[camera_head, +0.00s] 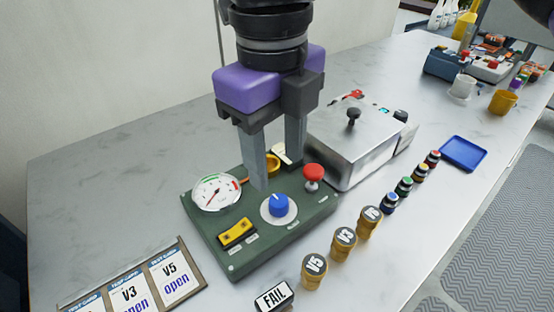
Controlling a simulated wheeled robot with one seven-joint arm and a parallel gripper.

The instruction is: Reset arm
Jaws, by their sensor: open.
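My gripper (272,155) comes down from the top of the view, with a purple body and two grey fingers. The panel carries a round gauge (216,192), a yellow switch (237,234), a blue knob (279,205) and a red knob (313,175). The left finger hides part of the panel, and I cannot tell whether its tip touches the panel.
A grey metal box (345,150) with a black knob stands behind right. Several labelled brass pieces (314,270) and small coloured caps line the front. A FAIL block (273,297), card holder (130,285) and blue tray (463,153) lie around. The table's left back is clear.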

